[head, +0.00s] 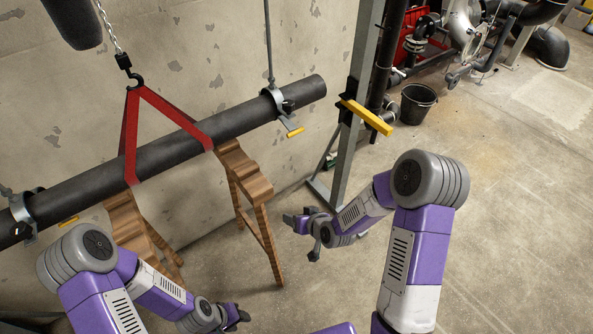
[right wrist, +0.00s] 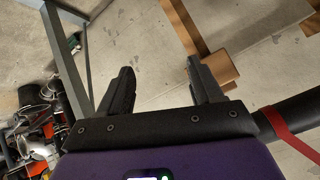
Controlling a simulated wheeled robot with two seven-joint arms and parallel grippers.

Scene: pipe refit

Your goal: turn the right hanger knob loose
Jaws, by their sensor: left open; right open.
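A dark pipe (head: 240,120) runs along the wall, held near its right end by the right hanger (head: 277,97). The right hanger's knob (head: 295,133) has a yellow bar and sticks out below the clamp. My right gripper (head: 300,236) is open and empty, low in front of the wall and well below the knob, apart from it. In the right wrist view its two fingers (right wrist: 164,82) are spread with nothing between them; the knob is not clear there. My left gripper (head: 237,318) is open near the bottom edge, seen small, with nothing visible in it.
A red sling (head: 131,135) on a hook and chain loops around the pipe. Wooden trestles (head: 246,180) stand under it. The left hanger (head: 24,213) is at far left. A grey post (head: 352,110) with a yellow lever (head: 366,116) stands right of the pipe end. A black bucket (head: 417,103) stands behind.

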